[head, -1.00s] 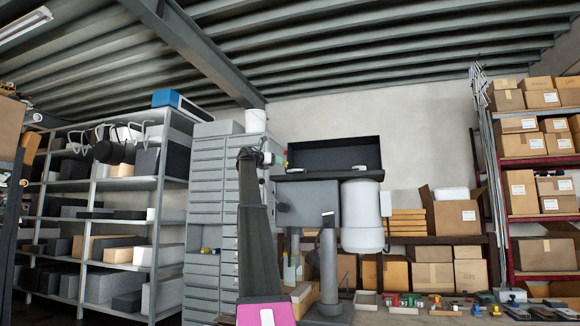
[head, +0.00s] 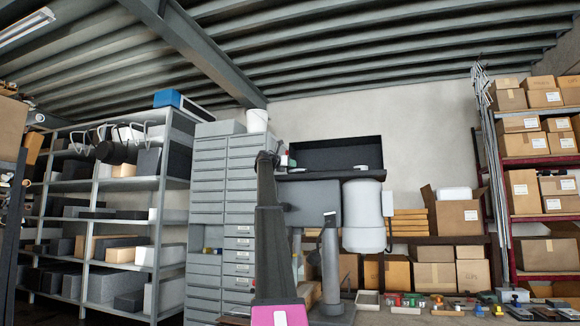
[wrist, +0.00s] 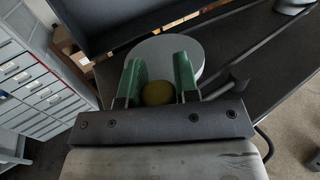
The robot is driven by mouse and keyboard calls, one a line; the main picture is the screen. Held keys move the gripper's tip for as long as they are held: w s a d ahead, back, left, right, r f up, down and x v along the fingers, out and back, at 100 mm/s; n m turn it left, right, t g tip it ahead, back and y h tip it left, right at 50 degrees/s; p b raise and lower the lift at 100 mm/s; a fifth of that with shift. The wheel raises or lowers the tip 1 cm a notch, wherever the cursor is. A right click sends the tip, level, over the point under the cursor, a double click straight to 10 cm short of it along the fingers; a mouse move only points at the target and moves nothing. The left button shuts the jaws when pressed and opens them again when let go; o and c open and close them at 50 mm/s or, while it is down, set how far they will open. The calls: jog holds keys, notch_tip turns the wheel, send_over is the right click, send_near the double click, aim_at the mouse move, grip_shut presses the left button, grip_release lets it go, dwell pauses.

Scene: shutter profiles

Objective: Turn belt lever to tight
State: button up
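My gripper (wrist: 158,62) shows in the wrist view with its two green fingers spread apart. A dull yellow ball knob (wrist: 157,93) lies between them, its lower edge hidden by the gripper body. Narrow gaps seem to remain beside the knob; whether a finger touches it, I cannot tell. The shaft of this lever is hidden. A pale grey disc (wrist: 178,50) lies just beyond the fingertips. In the head view, the drill press head (head: 312,203) has its black belt cover (head: 337,154) standing open. My arm hides most of my gripper at its left end.
The white motor (head: 362,205) hangs at the right of the press. The column (head: 330,265) rises from the bench. A grey drawer cabinet (head: 208,200) stands close on the left. In the wrist view, a dark handle (wrist: 235,86) is right of the right finger.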

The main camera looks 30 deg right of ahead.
grip_shut()
jog(key=shift+s+a+f+n+t+y, duration=0.15)
jog(key=shift+s+a+n+t, duration=0.2)
jog(key=shift+t, duration=0.25)
jog(key=shift+s+a+r+n+t+y, duration=0.15)
jog(key=shift+s+a+n+t, duration=0.1)
jog(key=shift+n+t, duration=0.3)
jog(key=shift+s+a+n+t+y, duration=0.35)
jog(key=shift+n+t, duration=0.2)
jog(key=shift+t, duration=0.25)
jog(key=shift+s+a+n+t+y, duration=0.25)
jog(key=shift+n+t+y, duration=0.25)
jog(key=shift+t, duration=0.35)
jog(key=shift+s+a+n+t+y, duration=0.2)
jog(key=shift+a+n+t+y, duration=0.15)
jog(key=shift+n+t, duration=0.35)
jog(key=o, duration=0.7)
grip_release()
jog(key=shift+m, duration=0.25)
jog(key=v, duration=1)
jog(key=shift+s+a, duration=0.25)
jog(key=shift+a, duration=0.05)
